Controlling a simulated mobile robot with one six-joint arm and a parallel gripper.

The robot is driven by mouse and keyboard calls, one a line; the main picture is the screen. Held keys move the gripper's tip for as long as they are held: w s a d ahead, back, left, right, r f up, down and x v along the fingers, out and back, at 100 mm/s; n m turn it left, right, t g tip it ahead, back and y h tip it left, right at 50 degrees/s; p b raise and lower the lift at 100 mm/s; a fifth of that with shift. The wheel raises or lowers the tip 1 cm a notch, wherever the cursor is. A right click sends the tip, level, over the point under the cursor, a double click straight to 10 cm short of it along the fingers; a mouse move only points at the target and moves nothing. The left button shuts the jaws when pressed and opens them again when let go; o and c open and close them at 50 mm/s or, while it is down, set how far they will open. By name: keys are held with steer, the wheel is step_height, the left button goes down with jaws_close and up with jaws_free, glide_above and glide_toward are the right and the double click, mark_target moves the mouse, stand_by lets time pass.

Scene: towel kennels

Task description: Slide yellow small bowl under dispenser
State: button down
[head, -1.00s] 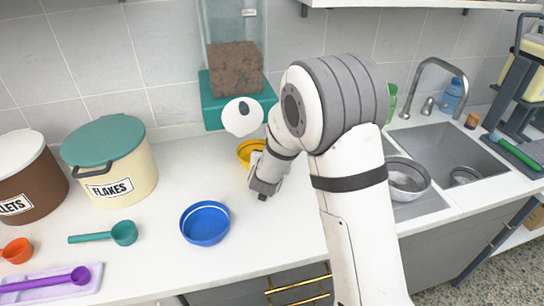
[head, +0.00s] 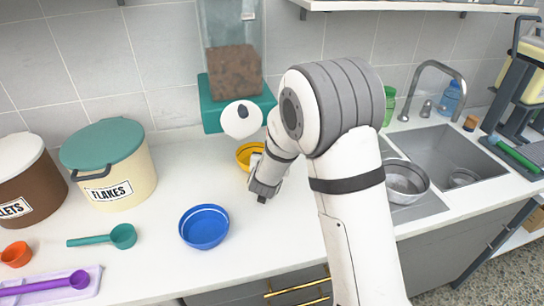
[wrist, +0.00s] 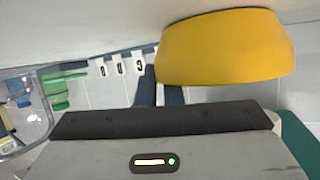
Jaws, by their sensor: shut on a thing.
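The yellow small bowl (head: 246,153) stands on the white counter in front of the dispenser, partly hidden by my arm in the head view. In the wrist view the bowl (wrist: 225,48) fills the upper right. The dispenser (head: 234,72) has a clear hopper of brown food and a teal base (head: 211,118) against the tiled wall. My gripper (head: 258,163) is at the bowl's near right side. In the wrist view its dark fingers (wrist: 160,88) are close together at the bowl's edge, shut on it. The exact contact is partly hidden behind the bowl.
A blue bowl (head: 204,228) stands nearer the front, left of my gripper. The flakes bin (head: 107,165), a brown bin (head: 24,185) and scoops, including a teal one (head: 122,236), are at left. A sink (head: 440,150) with a metal bowl (head: 406,181) is at right.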

steer(key=shift+w+a, duration=0.2)
steer(key=shift+a, duration=0.35)
steer(key=shift+w+a+p, duration=0.15)
steer(key=shift+a+p, duration=0.15)
steer(key=shift+a, duration=0.6)
steer(key=shift+w+a+p, duration=0.1)
steer(key=shift+a+p, duration=0.2)
steer(key=shift+a, duration=0.55)
steer(key=c, duration=1.5)
jaws_free()
steer(key=v, duration=0.7)
steer(key=shift+s+r+b, duration=0.15)
steer(key=shift+s+b, duration=0.15)
